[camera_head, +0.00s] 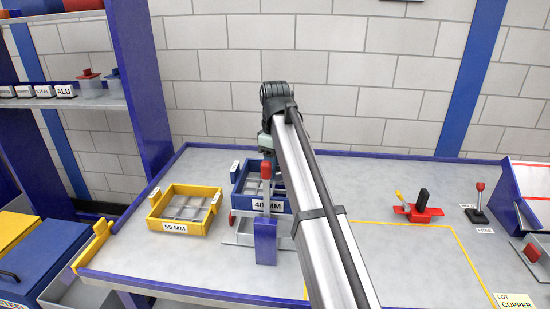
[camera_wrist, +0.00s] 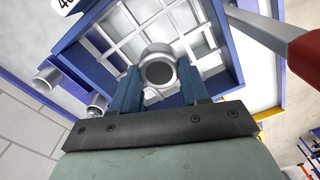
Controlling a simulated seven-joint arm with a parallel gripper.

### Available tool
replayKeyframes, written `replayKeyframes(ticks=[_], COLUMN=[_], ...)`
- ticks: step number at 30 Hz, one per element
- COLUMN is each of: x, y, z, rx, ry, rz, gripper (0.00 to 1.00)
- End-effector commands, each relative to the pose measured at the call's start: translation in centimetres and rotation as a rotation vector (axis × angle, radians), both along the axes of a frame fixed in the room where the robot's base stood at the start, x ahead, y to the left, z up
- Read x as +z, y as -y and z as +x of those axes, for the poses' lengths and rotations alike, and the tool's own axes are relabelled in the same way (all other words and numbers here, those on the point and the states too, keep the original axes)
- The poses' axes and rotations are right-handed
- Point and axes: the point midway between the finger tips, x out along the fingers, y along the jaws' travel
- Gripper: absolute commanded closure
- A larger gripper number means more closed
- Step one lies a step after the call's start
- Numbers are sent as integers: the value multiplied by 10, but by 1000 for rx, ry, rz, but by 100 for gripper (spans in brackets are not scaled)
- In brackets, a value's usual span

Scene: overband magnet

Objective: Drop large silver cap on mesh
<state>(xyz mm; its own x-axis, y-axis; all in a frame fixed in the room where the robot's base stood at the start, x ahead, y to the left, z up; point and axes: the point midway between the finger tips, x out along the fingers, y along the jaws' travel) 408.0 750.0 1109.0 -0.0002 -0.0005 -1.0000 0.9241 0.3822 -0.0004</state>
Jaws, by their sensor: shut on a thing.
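My gripper (camera_wrist: 160,82) is shut on a silver cap (camera_wrist: 158,56), a short hollow cylinder with its dark opening facing the wrist camera. The cap sits between the two blue fingers, over the mesh (camera_wrist: 112,24) of a blue-walled tray. The gap between cap and mesh is hard to judge. In the head view the blue tray (camera_head: 276,206) carries a "40 MM" label, and my arm hides part of it, the gripper tips and the cap. A yellow tray (camera_head: 157,211) labelled "55 MM", with its own mesh, stands to its left.
A red-topped blue post (camera_head: 265,243) stands in front of the blue tray. Two small silver cylinders (camera_wrist: 47,79) (camera_wrist: 97,104) show outside the tray. A red lever block (camera_head: 420,212) and a black-based lever (camera_head: 478,212) are at right. The bench between is mostly clear.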

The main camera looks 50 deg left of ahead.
Motion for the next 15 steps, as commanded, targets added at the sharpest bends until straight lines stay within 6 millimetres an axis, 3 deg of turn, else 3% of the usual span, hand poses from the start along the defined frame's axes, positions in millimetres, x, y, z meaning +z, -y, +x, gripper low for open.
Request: replayKeyframes(ticks=[9,10,15], x=[-3,-3,-3], y=[0,0,0], z=[0,0,0], rx=[0,0,0], ry=[0,0,0], rz=[0,0,0], gripper=[86,53,37])
